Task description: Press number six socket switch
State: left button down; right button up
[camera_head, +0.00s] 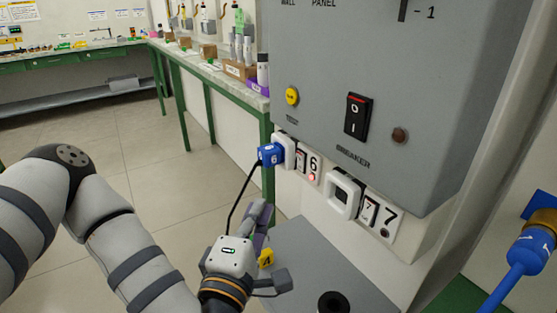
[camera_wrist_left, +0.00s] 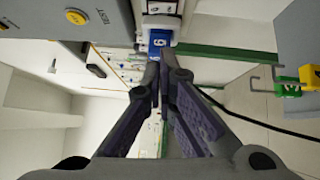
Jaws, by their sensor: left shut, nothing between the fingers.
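The number six socket (camera_head: 288,150) is on the wall below the grey panel, with a blue plug (camera_head: 270,154) marked 6 in it. To its right is the number six switch (camera_head: 301,160), a narrow rocker beside the 6 label, with a small red light (camera_head: 311,177) lit. My left gripper (camera_head: 263,212) is below the plug, fingers pointing up toward it. In the left wrist view its fingertips (camera_wrist_left: 160,75) are together and empty, just short of the blue plug (camera_wrist_left: 158,40); I cannot tell whether they touch. The switch is not clear there. My right gripper is not in view.
The number seven socket (camera_head: 343,193) and its switch (camera_head: 370,210) are to the right. A breaker switch (camera_head: 358,116) and a yellow button (camera_head: 292,97) are on the panel above. A black cable (camera_head: 237,195) hangs from the plug. A grey surface (camera_head: 325,265) lies below.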

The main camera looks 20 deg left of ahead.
pick_arm(q)
jog(key=shift+w+a+r+n+y, duration=0.1)
jog(key=shift+a+r+n+y, duration=0.2)
jog(key=shift+a+r, duration=0.15)
jog(key=shift+d, duration=0.1)
send_near(288, 154)
jog(key=w+a, duration=0.2)
jog(key=a, duration=0.1)
jog(key=w, duration=0.1)
jog(key=w+d, duration=0.1)
jog(key=w, duration=0.1)
jog(key=shift+w+d+r, duration=0.15)
jog(key=shift+w+d, duration=0.1)
jog(key=shift+w, duration=0.1)
jog(key=shift+w+d, duration=0.25)
jog(key=shift+w, duration=0.05)
jog(key=shift+r, duration=0.1)
